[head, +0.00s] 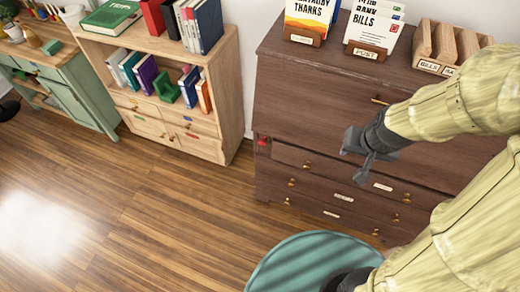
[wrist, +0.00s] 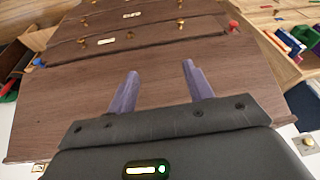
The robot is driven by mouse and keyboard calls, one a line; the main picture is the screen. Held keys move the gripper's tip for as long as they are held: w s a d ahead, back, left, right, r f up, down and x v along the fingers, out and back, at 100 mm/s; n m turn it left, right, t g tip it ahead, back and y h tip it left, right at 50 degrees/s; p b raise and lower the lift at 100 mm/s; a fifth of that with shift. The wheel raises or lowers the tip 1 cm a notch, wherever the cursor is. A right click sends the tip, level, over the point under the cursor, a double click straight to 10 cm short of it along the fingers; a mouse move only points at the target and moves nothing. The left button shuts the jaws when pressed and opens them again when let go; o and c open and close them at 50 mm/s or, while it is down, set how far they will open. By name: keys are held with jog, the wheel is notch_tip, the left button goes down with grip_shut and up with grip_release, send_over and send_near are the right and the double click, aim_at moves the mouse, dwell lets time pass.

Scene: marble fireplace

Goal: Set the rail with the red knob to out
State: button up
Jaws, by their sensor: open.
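The red knob (head: 263,142) sits on a narrow rail end at the upper left front corner of the dark wooden desk (head: 310,105), beside the top drawer. The rail end looks about flush with the front. In the wrist view, which is turned around, the red knob (wrist: 233,27) shows small at the upper right. My gripper (head: 356,163) is open and empty in front of the desk, right of the red knob and well apart from it. In the wrist view its two fingers (wrist: 158,72) point toward the closed front panel (wrist: 150,85).
A blue knob (wrist: 37,62) shows at the opposite side. Drawers with brass knobs (head: 345,190) lie below. A light bookcase (head: 185,80) stands left, with a floor gap between. A round teal seat (head: 285,268) stands in front. Card holders (head: 370,50) are on top.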

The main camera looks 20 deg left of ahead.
jog(key=w+a+f+t+y+b, duration=0.1)
jog(key=w+a+f+t+b, duration=0.2)
jog(key=w+a+f+b, duration=0.55)
jog(key=n+t+h+b, duration=0.1)
jog(key=t+h+b, duration=0.1)
jog(key=t+b, duration=0.7)
send_near(261, 145)
notch_tip(261, 145, up, 2)
jog(key=s+d+g+b, duration=0.2)
jog(key=s+a+f+n+t+b, duration=0.1)
jog(key=s+a+f+t+b, duration=0.2)
jog(key=s, duration=0.4)
jog(key=shift+f+n+t+h+b, duration=0.3)
jog(key=shift+t+h+b, duration=0.1)
jog(key=shift+t+b, duration=0.3)
jog(key=w, duration=0.5)
jog(key=w+b, duration=0.1)
jog(key=w, duration=0.5)
jog(key=w+d, duration=0.1)
jog(key=w, duration=0.5)
jog(key=shift+w+b, duration=0.1)
jog(key=shift+b, duration=0.3)
jog(key=shift+c, duration=0.2)
